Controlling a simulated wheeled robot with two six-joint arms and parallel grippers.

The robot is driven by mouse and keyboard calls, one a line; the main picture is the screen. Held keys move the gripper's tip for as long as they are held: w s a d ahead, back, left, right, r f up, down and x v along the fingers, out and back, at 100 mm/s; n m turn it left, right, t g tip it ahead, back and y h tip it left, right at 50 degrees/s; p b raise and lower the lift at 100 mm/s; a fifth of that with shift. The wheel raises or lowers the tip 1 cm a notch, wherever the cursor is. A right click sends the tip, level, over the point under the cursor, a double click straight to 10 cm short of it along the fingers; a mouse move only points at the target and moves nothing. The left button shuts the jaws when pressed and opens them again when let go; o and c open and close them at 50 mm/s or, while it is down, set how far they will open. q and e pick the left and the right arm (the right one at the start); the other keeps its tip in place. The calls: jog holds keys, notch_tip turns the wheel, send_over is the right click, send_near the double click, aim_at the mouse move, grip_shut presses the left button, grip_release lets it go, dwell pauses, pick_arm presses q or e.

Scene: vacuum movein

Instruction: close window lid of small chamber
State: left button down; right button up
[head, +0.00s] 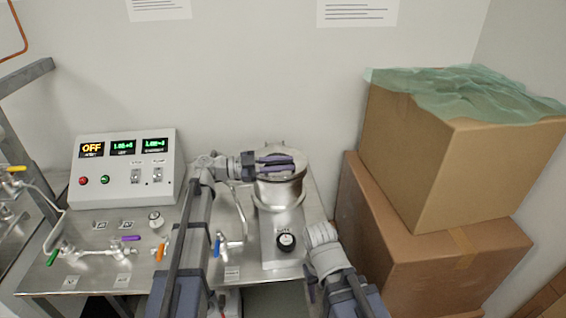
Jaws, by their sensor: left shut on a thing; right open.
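The small chamber (281,193) is a shiny metal cylinder on the steel bench, right of the control box. Its round window lid (294,176) lies over the top opening and looks roughly level. Whether it is fully seated is hard to tell. My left gripper (277,162) reaches in from the left over the lid, with its purple fingers shut on it. The fingers hide part of the lid and the exact grip. My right gripper (310,287) is open, low in front of the bench and right of the black knob, partly hidden by its own wrist.
A control box (124,168) with an "OFF" display stands at the back left. Valves with green (53,256), purple (131,238), orange (160,252) and blue (217,246) handles lie left of the chamber. A black knob (286,242) is in front. Stacked cardboard boxes (440,150) crowd the right.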

pick_arm(q)
jog(key=shift+w+a+f, duration=0.1)
jog(key=shift+f, duration=0.35)
jog(key=shift+b, duration=0.3)
jog(key=c, duration=0.9)
grip_release()
jog(key=shift+f, duration=0.15)
jog(key=v, duration=0.7)
jog(key=shift+a, duration=0.4)
